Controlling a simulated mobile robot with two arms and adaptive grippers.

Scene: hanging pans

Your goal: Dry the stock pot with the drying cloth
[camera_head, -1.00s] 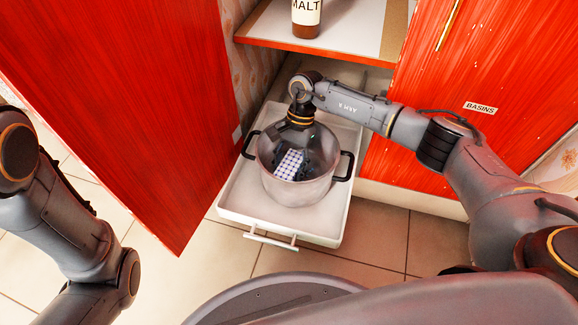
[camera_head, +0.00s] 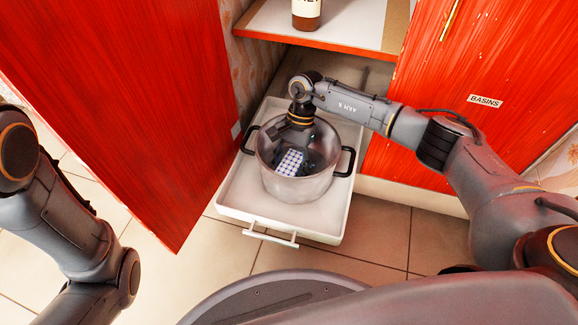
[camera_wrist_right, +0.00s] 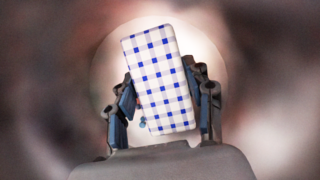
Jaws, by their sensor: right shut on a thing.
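The stock pot (camera_head: 298,188) is a steel pot with two black side handles, standing upright in a pulled-out white drawer. The drying cloth (camera_head: 290,161) is white with a blue check and is inside the pot. My right gripper (camera_head: 292,150) reaches down into the pot and is shut on the cloth. In the right wrist view the cloth (camera_wrist_right: 158,82) stands between the two fingers (camera_wrist_right: 165,100), with the blurred pot interior behind it. Whether the cloth touches the pot wall is hard to tell. My left arm shows at the left, but its gripper is out of view.
The white drawer (camera_head: 237,199) has free room in front of the pot. An open red cabinet door (camera_head: 120,100) stands at the left. A red door labelled BASINS (camera_head: 484,101) is at the right. A bottle (camera_head: 306,13) stands on the shelf above.

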